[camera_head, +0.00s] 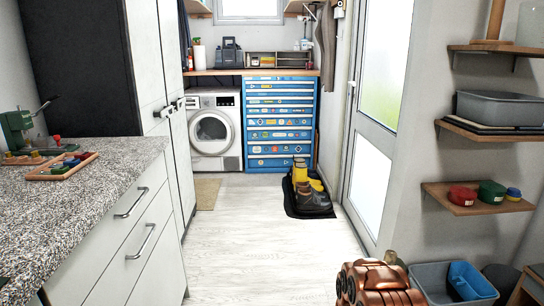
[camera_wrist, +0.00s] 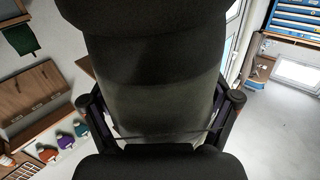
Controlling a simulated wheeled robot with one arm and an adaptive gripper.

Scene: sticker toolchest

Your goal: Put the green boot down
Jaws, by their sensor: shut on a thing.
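The green boot (camera_wrist: 165,95) fills the middle of the wrist view as a dark olive-grey shape, close to the camera. My gripper (camera_wrist: 163,110) is shut on it, with one black finger at each side. The boot's lower end is hidden behind the dark gripper body, and its upper part runs out of the frame. I cannot tell from this view how high it is held. The boot and the gripper do not show in the head view.
A black boot tray (camera_head: 290,198) with yellow boots (camera_head: 314,181) and dark shoes (camera_head: 312,199) lies by the glass door (camera_head: 372,150). The pale floor (camera_head: 250,240) before it is clear. A grey bin (camera_head: 425,281) stands at lower right, beside my copper arm. A speckled counter (camera_head: 90,190) runs along the left.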

